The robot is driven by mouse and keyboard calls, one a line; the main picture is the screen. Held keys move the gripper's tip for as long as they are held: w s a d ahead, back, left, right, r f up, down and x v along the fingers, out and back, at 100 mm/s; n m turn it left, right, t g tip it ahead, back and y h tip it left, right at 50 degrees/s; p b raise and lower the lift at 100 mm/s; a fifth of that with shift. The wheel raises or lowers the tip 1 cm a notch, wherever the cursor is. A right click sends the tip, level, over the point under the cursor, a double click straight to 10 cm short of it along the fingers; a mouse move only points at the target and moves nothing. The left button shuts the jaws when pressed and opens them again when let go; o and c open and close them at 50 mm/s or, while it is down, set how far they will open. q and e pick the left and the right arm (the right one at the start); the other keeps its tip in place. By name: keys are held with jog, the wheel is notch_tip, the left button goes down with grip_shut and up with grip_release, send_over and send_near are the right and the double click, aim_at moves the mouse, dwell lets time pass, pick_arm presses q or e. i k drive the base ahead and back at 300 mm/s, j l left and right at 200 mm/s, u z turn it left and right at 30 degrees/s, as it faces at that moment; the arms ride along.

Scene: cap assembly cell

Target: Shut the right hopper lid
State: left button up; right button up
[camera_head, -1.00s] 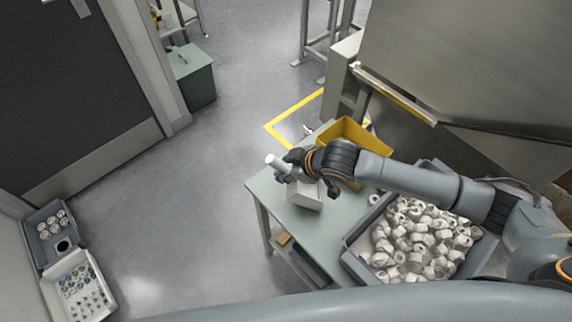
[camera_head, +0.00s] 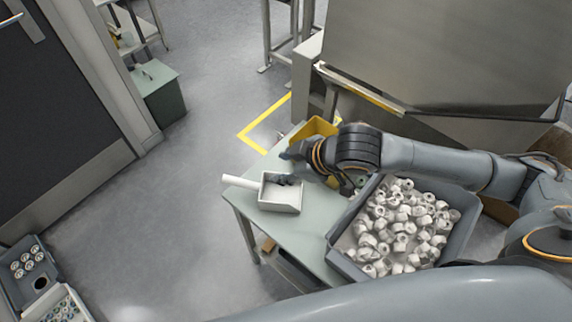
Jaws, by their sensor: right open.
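A large steel machine body (camera_head: 440,50) with a flat, sloping face fills the upper right. A bar with a yellowish edge (camera_head: 360,88) runs along its lower left side. I cannot tell which part, if any, is the right hopper lid, or whether a lid is open or shut. My right gripper (camera_head: 315,168) is open over the table, between the metal scoop and the yellow bin, its arm reaching in from the right. My left gripper is out of view.
The pale green table (camera_head: 300,235) also bears a yellow bin (camera_head: 312,130), partly hidden by my arm, and a grey crate (camera_head: 342,262) full of white caps. Trays of small parts (camera_head: 30,270) stand at lower left. The floor between door and table is clear.

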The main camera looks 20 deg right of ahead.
aim_at(505, 58)
jog(key=z, duration=1.4)
